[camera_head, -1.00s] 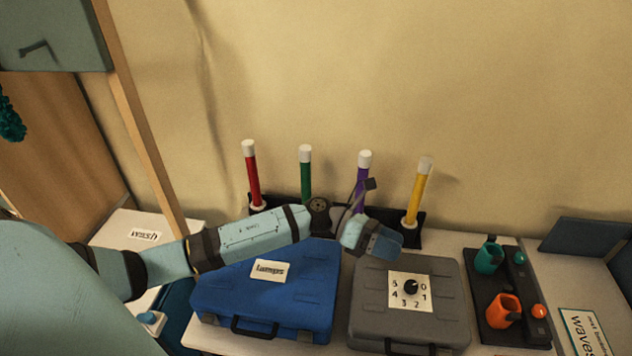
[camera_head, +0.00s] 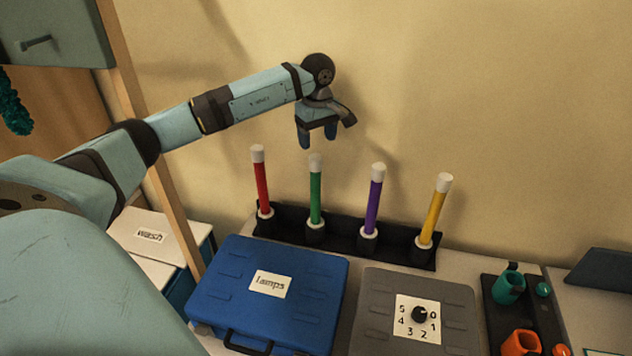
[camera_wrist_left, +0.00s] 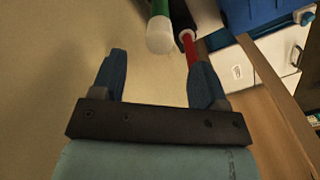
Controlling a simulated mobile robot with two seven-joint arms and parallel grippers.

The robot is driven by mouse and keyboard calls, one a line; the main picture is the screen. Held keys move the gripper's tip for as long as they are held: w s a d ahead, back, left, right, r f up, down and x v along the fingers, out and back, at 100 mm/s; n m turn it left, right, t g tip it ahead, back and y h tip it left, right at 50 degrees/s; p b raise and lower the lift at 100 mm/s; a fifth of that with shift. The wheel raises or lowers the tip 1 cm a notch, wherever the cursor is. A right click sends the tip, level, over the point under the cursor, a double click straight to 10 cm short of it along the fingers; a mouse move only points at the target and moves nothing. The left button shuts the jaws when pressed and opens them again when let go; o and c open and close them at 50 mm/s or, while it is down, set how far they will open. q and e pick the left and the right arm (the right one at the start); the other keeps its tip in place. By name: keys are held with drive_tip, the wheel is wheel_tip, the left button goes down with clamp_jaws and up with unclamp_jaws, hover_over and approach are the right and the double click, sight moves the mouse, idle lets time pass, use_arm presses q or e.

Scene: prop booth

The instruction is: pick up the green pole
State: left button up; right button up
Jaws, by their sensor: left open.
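The green pole (camera_head: 316,193) stands upright in a black rack, with a white cap on top and a white collar at its foot. In the head view my left gripper (camera_head: 317,143) hangs just above the pole's cap, fingers pointing down, open and empty. In the left wrist view the green pole (camera_wrist_left: 160,10) shows its white cap ahead of the open left gripper (camera_wrist_left: 160,75), apart from both fingers. The red pole (camera_wrist_left: 187,45) lies near the right finger in that view. My right gripper is not in view.
The black rack (camera_head: 342,241) also holds the red pole (camera_head: 262,187), purple pole (camera_head: 374,199) and yellow pole (camera_head: 433,212). A blue case (camera_head: 225,290) and a grey case (camera_head: 380,290) lie in front. The wall stands close behind the rack.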

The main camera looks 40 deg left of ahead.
sight(315, 156)
use_arm(q)
wheel_tip(315, 156, down, 4)
drive_tip(key=shift+r+b, duration=0.1)
drive_tip(key=shift+b, duration=0.5)
drive_tip(key=shift+f, duration=0.4)
drive_tip(key=f+b, duration=0.1)
drive_tip(key=f, duration=0.2)
drive_tip(key=f+b, duration=0.1)
drive_tip(key=shift+a+f+b, duration=0.35)
drive_tip(key=shift+r, duration=0.1)
drive_tip(key=c, duration=0.4)
clamp_jaws()
drive_tip(key=shift+r, duration=0.1)
